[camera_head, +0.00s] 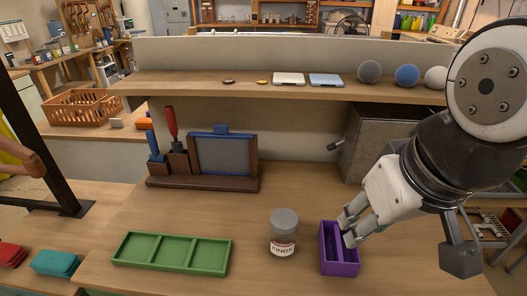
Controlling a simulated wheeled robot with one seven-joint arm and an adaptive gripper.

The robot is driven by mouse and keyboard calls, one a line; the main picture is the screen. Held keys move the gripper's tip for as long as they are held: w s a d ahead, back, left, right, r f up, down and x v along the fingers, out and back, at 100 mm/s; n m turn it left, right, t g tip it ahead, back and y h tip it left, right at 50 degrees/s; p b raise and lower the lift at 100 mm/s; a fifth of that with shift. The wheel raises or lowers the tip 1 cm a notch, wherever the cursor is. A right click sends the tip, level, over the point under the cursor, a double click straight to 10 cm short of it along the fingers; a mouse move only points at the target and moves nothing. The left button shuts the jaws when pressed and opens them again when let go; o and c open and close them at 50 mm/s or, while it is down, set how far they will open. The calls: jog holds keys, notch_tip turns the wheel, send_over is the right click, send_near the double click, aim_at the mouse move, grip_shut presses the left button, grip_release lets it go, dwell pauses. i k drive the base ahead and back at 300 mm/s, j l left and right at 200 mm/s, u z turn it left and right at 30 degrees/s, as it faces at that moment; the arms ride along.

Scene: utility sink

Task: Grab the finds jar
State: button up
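The finds jar (283,234) stands on the wooden counter near the front middle. The fingers hide part of the box's right side.
A green three-part tray (172,267) lies left of the jar. A dark wooden stand (205,183) with tools and a framed panel is behind. Grey, blue and pale balls (407,75) sit on the raised shelf. Bare counter lies between stand and jar.

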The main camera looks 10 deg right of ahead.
aim_at(281, 247)
jog(key=k+u, duration=0.2)
jog(key=k, duration=0.2)
jog(key=k+j+u, duration=0.2)
jog(key=k, duration=0.2)
jog(key=k+j+u, duration=0.25)
jog(key=k+l, duration=0.1)
jog(key=k, duration=0.05)
